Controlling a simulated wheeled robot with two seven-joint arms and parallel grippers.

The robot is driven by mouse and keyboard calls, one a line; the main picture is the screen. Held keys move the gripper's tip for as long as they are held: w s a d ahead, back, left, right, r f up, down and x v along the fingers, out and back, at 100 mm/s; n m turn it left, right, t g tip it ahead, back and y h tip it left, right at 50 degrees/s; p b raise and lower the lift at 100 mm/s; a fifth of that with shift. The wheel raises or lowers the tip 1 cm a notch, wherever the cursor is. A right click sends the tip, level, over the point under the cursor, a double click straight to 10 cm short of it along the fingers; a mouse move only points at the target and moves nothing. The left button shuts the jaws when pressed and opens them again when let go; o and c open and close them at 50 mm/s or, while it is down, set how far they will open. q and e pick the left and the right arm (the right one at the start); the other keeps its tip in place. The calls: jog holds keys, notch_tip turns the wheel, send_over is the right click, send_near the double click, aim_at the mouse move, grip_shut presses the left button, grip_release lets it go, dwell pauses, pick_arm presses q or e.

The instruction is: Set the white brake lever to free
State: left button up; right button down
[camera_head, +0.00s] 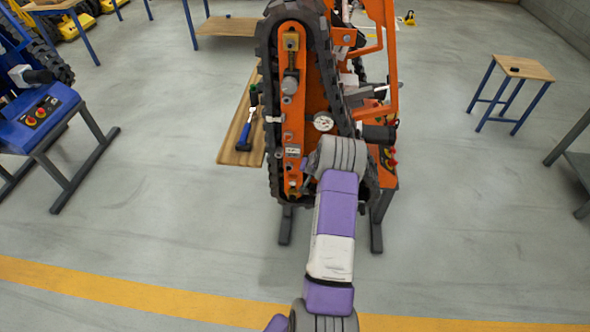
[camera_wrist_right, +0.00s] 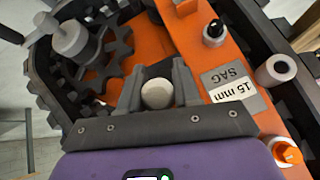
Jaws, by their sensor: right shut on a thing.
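The white brake lever shows in the right wrist view as a round, pale knob (camera_wrist_right: 157,93), seen end-on. My right gripper (camera_wrist_right: 157,88) has one finger on each side of this knob and is shut on it. The rest of the lever is hidden, so its setting cannot be told. In the head view my purple and white right arm reaches up to the lower right of the orange tracked carrier (camera_head: 315,85). There the wrist hides the fingers and the knob. My left gripper is not in view.
Near my fingers are a "15 mm SAG" label (camera_wrist_right: 229,84), a black knob (camera_wrist_right: 214,31), an orange knob (camera_wrist_right: 287,152) and a toothed sprocket (camera_wrist_right: 105,55). A wooden board (camera_head: 232,146) with a blue-handled tool stands left of the track. The floor in front is clear.

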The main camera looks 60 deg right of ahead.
jog(key=shift+r, duration=0.1)
dwell(0.3)
jog(key=c, duration=0.9)
grip_release()
jog(key=p+v, duration=0.1)
jog(key=v, duration=0.6)
jog(key=shift+r, duration=0.3)
